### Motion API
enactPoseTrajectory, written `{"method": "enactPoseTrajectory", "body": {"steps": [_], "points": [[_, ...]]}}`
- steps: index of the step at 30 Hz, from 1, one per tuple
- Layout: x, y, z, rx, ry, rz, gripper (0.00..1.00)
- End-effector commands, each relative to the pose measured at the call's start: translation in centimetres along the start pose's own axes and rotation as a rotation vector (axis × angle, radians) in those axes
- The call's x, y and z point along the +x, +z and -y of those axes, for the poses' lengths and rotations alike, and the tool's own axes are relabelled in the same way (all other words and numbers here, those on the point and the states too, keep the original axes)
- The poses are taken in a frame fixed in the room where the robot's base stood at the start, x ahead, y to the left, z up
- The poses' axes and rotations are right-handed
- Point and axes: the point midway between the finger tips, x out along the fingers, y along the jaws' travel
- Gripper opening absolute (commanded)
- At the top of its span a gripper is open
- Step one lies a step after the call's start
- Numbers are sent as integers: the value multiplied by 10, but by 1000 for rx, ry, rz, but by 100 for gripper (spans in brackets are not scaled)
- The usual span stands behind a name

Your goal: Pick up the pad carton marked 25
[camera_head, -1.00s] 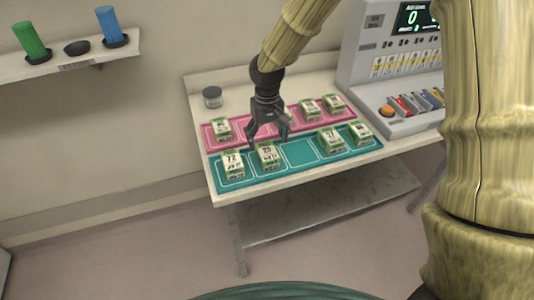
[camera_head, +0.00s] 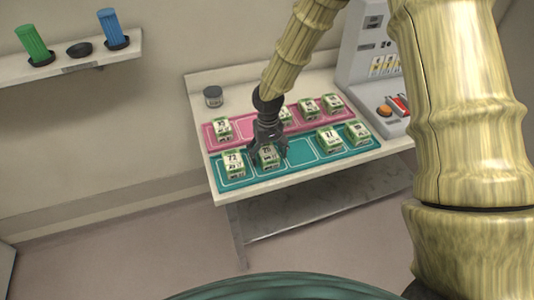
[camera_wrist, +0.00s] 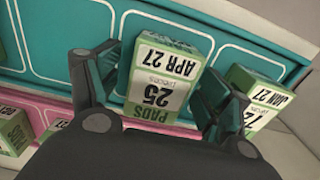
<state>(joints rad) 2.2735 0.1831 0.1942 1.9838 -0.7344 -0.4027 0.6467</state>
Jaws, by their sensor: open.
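The pad carton marked 25 (camera_wrist: 160,80) is white and green, and its label reads "PADS 25 APR 27" upside down in the wrist view. It stands on the teal mat (camera_head: 300,152), second from the left in the head view (camera_head: 268,163), partly hidden by my gripper. My gripper (camera_head: 268,150) is open just above it. In the wrist view the two fingers (camera_wrist: 155,90) are on either side of the carton, and I cannot tell whether they touch it.
A carton marked 72 (camera_head: 234,165) stands close by on the left, and it shows near the right finger in the wrist view (camera_wrist: 262,95). Other cartons (camera_head: 329,139) stand on the teal mat and on the pink mat (camera_head: 240,131). A dark jar (camera_head: 213,97) is behind.

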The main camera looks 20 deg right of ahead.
Motion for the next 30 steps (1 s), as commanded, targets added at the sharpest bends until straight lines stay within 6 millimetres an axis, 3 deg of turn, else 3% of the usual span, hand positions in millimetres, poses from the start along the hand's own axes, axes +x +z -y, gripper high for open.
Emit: {"method": "enactPoseTrajectory", "body": {"steps": [11,18,21,30], "points": [[4,0,0,0,0,-1,77],[4,0,0,0,0,0,33],[4,0,0,0,0,-1,20],[2,0,0,0,0,-1,19]]}}
